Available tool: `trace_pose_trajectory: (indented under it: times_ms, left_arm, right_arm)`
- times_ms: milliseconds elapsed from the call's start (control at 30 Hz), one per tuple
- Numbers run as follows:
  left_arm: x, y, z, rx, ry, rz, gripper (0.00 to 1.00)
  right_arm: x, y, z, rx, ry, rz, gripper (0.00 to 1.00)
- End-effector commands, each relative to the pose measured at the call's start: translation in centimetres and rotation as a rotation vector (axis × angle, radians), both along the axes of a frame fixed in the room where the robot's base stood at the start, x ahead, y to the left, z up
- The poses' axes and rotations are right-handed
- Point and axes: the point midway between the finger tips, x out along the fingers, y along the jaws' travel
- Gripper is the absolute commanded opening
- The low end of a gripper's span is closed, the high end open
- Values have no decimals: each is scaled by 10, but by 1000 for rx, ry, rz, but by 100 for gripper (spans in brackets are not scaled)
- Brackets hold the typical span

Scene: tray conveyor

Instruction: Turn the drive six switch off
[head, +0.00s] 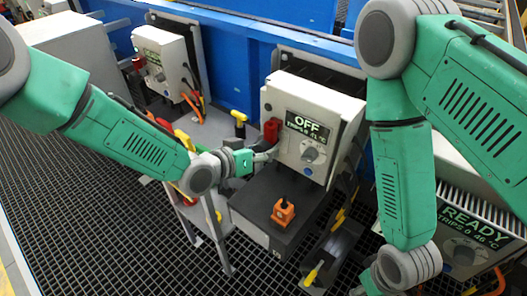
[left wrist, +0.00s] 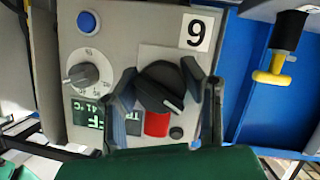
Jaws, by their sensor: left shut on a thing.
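The drive six box (head: 310,115) is pale grey, and its display reads OFF, TRIPS 0, 41 °C. The left wrist view shows its face (left wrist: 115,45) upside down, with a number label (left wrist: 196,32) that looks like a 9, a 6 when turned over. The black rotary switch (left wrist: 160,88) sits between the fingers of my left gripper (left wrist: 161,98), which is shut on it. In the head view the left gripper (head: 262,154) is at the box's left side, covering the switch. My right gripper is not clearly in view; its arm hangs at the right.
A red part (left wrist: 157,123) is close to the switch. A grey dial (left wrist: 84,74) and blue button (left wrist: 88,22) are on the same face. Another box reading READY (head: 470,225) is at the right.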

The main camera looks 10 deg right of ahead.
Motion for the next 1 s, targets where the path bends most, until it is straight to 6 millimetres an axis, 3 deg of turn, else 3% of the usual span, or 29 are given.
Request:
trace_pose_trajectory:
  times_ms: [367,400,433,800,1000]
  left_arm:
    - [3,2,0,-25,32,5,8]
    - [3,2,1,-25,32,5,47]
    - [3,2,0,-25,32,5,58]
    - [0,3,2,-24,31,4,59]
    - [-12,26,12,-25,33,5,59]
  right_arm:
    - [0,0,-2,0,0,0,40]
    - [0,0,-2,0,0,0,40]
    - [0,0,-2,0,0,0,40]
    - [-2,0,-1,0,-2,-1,40]
    - [-2,0,-1,-1,-3,-1,40]
